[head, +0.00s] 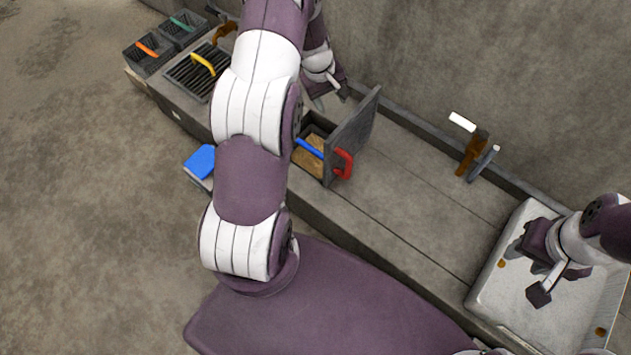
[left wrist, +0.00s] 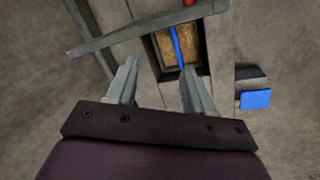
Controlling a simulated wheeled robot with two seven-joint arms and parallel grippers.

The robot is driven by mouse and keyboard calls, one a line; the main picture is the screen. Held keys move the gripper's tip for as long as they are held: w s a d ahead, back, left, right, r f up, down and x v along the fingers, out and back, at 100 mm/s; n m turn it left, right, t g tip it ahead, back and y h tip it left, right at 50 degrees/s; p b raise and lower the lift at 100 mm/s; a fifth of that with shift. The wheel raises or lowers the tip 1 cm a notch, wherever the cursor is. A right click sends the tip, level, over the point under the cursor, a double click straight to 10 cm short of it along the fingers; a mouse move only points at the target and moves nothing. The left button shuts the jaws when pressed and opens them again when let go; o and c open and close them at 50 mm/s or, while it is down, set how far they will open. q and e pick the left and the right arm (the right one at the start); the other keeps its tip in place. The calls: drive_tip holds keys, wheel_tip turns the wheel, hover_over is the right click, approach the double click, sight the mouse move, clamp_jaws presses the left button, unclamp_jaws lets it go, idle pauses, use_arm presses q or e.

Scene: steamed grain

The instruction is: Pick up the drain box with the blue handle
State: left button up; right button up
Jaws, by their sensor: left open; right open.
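The drain box with the blue handle (head: 310,149) sits in an opening of the counter, with brown grain in it. It is partly hidden behind my left arm in the head view. In the left wrist view its blue handle (left wrist: 177,46) runs across the grain, ahead of the fingers. My left gripper (head: 328,95) is open and empty, above the counter near the wall, apart from the box. Its two fingers show in the left wrist view (left wrist: 158,85). My right gripper (head: 537,270) is open and empty over the white tray at the right.
A grey lid with a red handle (head: 344,163) stands open beside the box. Boxes with yellow (head: 203,64), orange (head: 147,48) and green (head: 180,23) handles are at the far left. A blue pad (head: 200,161) is at the front edge. The white tray (head: 484,290) is at right.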

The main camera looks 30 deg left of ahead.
sight(315, 151)
use_arm(q)
drive_tip(key=w+a+f+n+b, duration=0.1)
drive_tip(key=f+b, duration=0.4)
drive_tip(key=f, duration=0.6)
drive_tip(key=w+a+f+n+b, duration=0.1)
drive_tip(key=a+f+n+b, duration=0.2)
drive_tip(key=f, duration=0.9)
drive_tip(key=w+a+f+n+t+b, duration=0.1)
drive_tip(key=a+f+b, duration=0.4)
drive_tip(key=f, duration=0.6)
drive_tip(key=shift+w+f+n+b, duration=0.35)
drive_tip(key=shift+n+b, duration=0.05)
drive_tip(key=shift+b, duration=0.85)
drive_tip(key=b+x, duration=0.4)
drive_tip(key=x, duration=0.1)
drive_tip(key=shift+w+d+f+b, duration=0.1)
drive_tip(key=shift+w+f+b, duration=0.15)
drive_tip(key=shift+b, duration=0.15)
drive_tip(key=shift+r, duration=0.25)
clamp_jaws()
use_arm(e)
wheel_tip(315, 151, down, 25)
use_arm(q)
drive_tip(key=shift+s, duration=0.15)
use_arm(e)
drive_tip(key=shift+r, duration=0.1)
use_arm(q)
drive_tip(key=shift+r+p, duration=0.1)
drive_tip(key=shift+p, duration=0.2)
